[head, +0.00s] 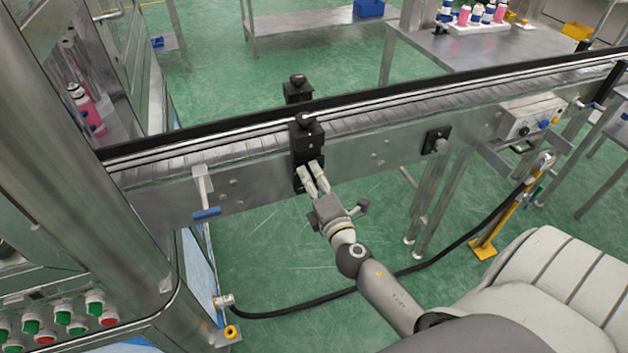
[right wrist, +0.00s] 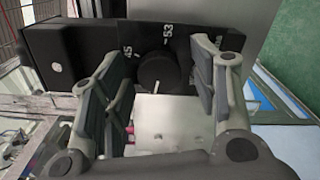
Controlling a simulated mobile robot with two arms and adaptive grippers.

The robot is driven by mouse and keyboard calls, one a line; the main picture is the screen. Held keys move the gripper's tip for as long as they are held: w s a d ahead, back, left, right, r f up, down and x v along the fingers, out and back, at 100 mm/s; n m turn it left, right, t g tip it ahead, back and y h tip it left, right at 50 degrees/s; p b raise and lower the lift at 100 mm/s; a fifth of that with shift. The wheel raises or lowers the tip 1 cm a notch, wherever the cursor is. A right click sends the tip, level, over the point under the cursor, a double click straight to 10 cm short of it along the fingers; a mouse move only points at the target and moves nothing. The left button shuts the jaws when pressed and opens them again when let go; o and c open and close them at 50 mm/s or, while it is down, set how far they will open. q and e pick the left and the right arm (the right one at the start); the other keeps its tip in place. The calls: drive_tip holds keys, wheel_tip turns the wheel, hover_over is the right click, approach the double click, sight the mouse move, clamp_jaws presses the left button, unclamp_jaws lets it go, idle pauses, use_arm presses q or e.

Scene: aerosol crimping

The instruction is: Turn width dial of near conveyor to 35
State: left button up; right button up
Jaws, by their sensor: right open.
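The near conveyor (head: 385,152) crosses the head view. A black bracket (head: 307,142) with a knob on top is fixed to its near side. In the right wrist view a round black dial (right wrist: 158,72) sits on this black bracket, with the white marks 45 and 53 showing beside it. My right gripper (head: 312,172) reaches the bracket's lower front in the head view. In the right wrist view its fingers (right wrist: 150,78) are open on either side of the dial, with gaps visible. I cannot tell the exact dial setting. My left gripper is not in view.
A control box (head: 532,117) with buttons is mounted on the conveyor at the right. A black hose (head: 330,295) runs over the green floor below. A machine with red and green buttons (head: 65,318) stands at the left. A table with pink bottles (head: 470,45) is behind.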

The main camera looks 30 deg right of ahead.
drive_tip(key=v, duration=1.2)
idle(0.5)
drive_tip(key=s+a+f+m+g+y, duration=0.1)
drive_tip(key=s+f+m+g, duration=0.25)
drive_tip(key=f, duration=1.25)
drive_tip(key=s+a+f+m+g+y, duration=0.1)
drive_tip(key=s+f+m+g, duration=0.3)
drive_tip(key=f, duration=1.2)
drive_tip(key=s+a+f+m+g+y, duration=0.1)
drive_tip(key=s+f+m+g, duration=0.3)
drive_tip(key=s+f, duration=0.5)
drive_tip(key=s+a+f+m+g+y, duration=0.1)
drive_tip(key=s+a+f+m+g, duration=0.2)
drive_tip(key=s+f, duration=0.7)
drive_tip(key=s+m+g, duration=0.1)
drive_tip(key=s+g, duration=0.1)
drive_tip(key=s, duration=0.4)
drive_tip(key=shift+a, duration=0.15)
drive_tip(key=shift+s+m, duration=0.1)
drive_tip(key=shift+m, duration=0.15)
drive_tip(key=shift+c, duration=0.3)
